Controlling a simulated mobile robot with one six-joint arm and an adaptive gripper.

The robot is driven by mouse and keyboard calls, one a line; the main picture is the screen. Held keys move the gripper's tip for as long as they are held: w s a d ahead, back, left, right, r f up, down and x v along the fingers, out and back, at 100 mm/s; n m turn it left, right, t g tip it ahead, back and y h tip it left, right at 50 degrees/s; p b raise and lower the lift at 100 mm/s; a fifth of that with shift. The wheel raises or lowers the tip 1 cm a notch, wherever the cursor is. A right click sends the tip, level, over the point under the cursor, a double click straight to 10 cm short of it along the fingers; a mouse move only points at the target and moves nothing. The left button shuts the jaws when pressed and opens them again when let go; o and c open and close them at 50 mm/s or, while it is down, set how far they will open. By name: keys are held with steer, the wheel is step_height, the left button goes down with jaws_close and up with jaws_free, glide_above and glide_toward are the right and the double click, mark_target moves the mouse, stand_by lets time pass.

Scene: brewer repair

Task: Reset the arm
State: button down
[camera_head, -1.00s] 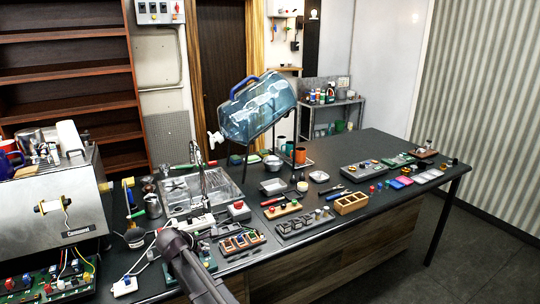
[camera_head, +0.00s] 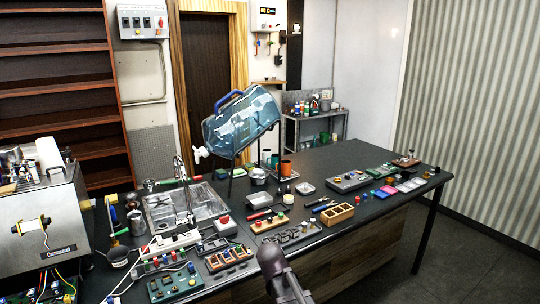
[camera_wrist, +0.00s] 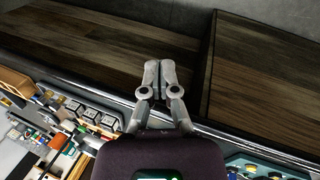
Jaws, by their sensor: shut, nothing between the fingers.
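My gripper (camera_wrist: 158,78) is shut and empty in the wrist view, with its two grey fingers pressed together. It points at the wooden side of the counter, past the counter's edge. In the head view my dark arm (camera_head: 280,270) rises from the bottom, right of the middle, in front of the counter's near edge. The gripper's fingers cannot be made out there.
The black counter (camera_head: 385,160) holds a coffee machine (camera_head: 42,228), a sink (camera_head: 185,205), a blue water jug (camera_head: 240,122), a green circuit board (camera_head: 175,280), a wooden compartment box (camera_head: 333,214) and several small parts. Open floor (camera_head: 480,245) lies to the right.

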steer(key=s+d+m+g+y, duration=0.2)
steer(key=s+d+m, duration=0.6)
steer(key=s+d, duration=0.2)
steer(key=shift+s+d+f+m+y, duration=0.3)
steer(key=shift+d+f+y, duration=0.15)
steer(key=shift+d, duration=0.8)
steer(key=shift+w, duration=0.1)
